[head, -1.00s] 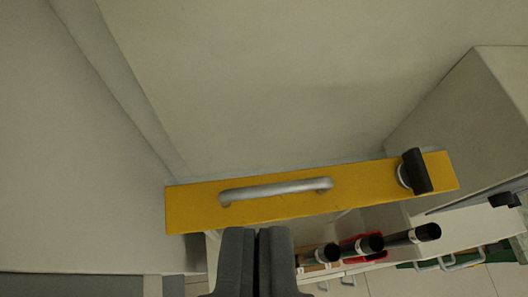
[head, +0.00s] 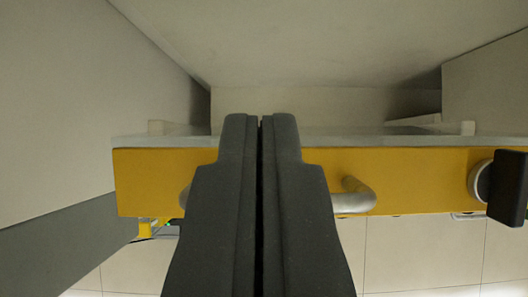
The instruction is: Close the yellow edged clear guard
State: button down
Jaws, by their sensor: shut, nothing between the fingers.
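The guard's yellow edge (head: 410,172) runs level across the middle of the head view. Its clear panel shows as a thin pale strip (head: 345,141) along the top of the yellow bar. A silver handle (head: 352,196) is fixed on the yellow edge, and its middle is hidden behind my fingers. A black knob (head: 507,187) sits at the right end of the bar. My gripper (head: 261,120) is shut and empty, with its dark fingers in front of the handle and the bar. I cannot tell whether the fingers touch them.
Pale walls enclose the space on the left (head: 90,100) and right (head: 490,85). A tiled floor (head: 410,255) shows below the bar. A small yellow object (head: 150,230) is partly visible below the bar's left end.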

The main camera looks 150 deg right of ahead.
jog(key=f, duration=0.1)
jog(key=f+p, duration=0.1)
jog(key=f, duration=0.1)
jog(key=shift+w+a+f, duration=0.1)
jog(key=shift+w+f, duration=0.15)
jog(key=shift+s+d+f+p, duration=0.15)
jog(key=shift+s+f+p, duration=0.1)
jog(key=shift+s, duration=0.2)
jog(key=shift+s+d+f+p, duration=0.15)
jog(key=shift+s+f+p, duration=0.05)
jog(key=shift+s, duration=0.25)
